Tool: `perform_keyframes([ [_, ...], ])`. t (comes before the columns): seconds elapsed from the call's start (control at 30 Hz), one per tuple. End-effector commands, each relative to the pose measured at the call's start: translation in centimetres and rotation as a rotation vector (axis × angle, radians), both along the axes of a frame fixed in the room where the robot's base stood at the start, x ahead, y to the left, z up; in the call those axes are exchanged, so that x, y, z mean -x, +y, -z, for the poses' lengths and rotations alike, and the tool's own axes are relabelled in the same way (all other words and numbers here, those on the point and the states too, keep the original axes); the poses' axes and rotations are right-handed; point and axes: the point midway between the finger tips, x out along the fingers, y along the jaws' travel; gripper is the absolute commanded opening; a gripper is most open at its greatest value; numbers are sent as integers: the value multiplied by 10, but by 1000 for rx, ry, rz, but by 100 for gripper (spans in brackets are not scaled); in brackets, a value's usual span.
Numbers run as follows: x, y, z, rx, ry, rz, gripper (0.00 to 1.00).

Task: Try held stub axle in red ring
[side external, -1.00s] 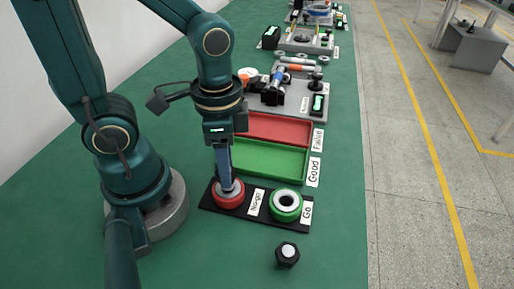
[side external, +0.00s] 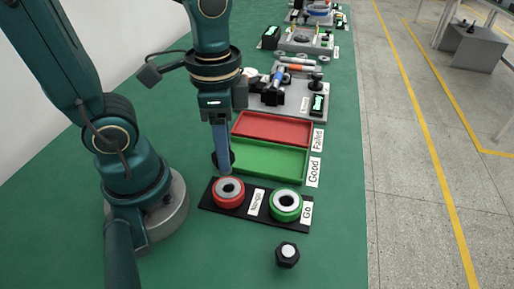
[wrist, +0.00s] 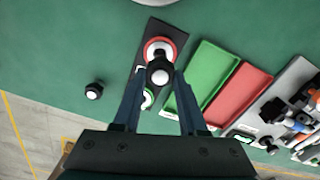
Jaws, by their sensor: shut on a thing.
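My gripper (side external: 222,160) is shut on a dark stub axle (side external: 232,159), held above the table just behind the red ring. The red No-go ring (side external: 229,203) sits at the left of a black plate (side external: 254,217), its centre hole empty. In the wrist view, the held stub axle (wrist: 160,76) shows a pale round end between my fingers, and overlaps the near edge of the red ring (wrist: 175,46). The green Go ring (side external: 286,215) sits at the right of the plate. In the wrist view the held axle partly hides it.
A second dark stub axle (side external: 288,258) stands on the green table in front of the plate. Behind the plate lie an empty green Good tray (side external: 268,178) and an empty red Failed tray (side external: 272,143). Tools and fixtures on a grey board (side external: 300,110) stand further back.

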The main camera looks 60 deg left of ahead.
Motion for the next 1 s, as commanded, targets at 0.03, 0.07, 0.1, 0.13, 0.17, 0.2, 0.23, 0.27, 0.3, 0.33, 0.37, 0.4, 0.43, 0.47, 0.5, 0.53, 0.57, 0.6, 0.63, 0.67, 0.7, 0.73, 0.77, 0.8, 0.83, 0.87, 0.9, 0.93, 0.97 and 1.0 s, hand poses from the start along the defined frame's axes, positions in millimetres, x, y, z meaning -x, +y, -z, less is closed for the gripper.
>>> perform_keyframes([
  [0.03,1,0,4,0,4,0,0],
  [0.07,1,0,6,0,4,0,0],
  [0.1,1,0,9,0,6,0,0],
  [0.13,1,0,12,0,5,0,0],
  [0.17,1,0,14,0,7,0,0],
  [0.2,1,0,17,0,5,0,0],
  [0.23,1,0,20,0,5,0,0],
  [0.27,1,0,22,0,5,0,0],
  [0.3,1,0,25,0,7,0,0],
  [0.33,1,0,27,0,4,0,0],
  [0.37,1,0,29,0,4,0,0],
  [0.4,1,0,31,0,4,0,0],
  [0.43,1,0,33,0,5,0,0],
  [0.47,1,0,34,0,4,0,0],
  [0.5,0,0,36,0,2,0,0],
  [0.53,1,0,36,0,2,0,0],
  [0.57,1,0,37,0,2,0,0],
  [0.6,0,0,38,0,1,0,0],
  [0.63,0,0,38,0,1,0,0],
  [0.67,0,0,38,0,1,0,0],
  [0.7,0,0,38,0,0,0,0],
  [0.73,0,0,38,0,0,0,0],
  [0.77,0,0,38,0,0,0,0],
  [0.8,0,0,38,0,0,0,0],
  [0.83,0,0,38,0,0,0,0],
  [0.87,0,0,38,0,0,0,0],
  [0.9,0,0,38,0,0,0,0],
  [0.93,0,0,38,0,0,0,0],
  [0.97,0,0,38,0,0,0,0],
  [1.0,0,0,38,0,0,0,0],
])
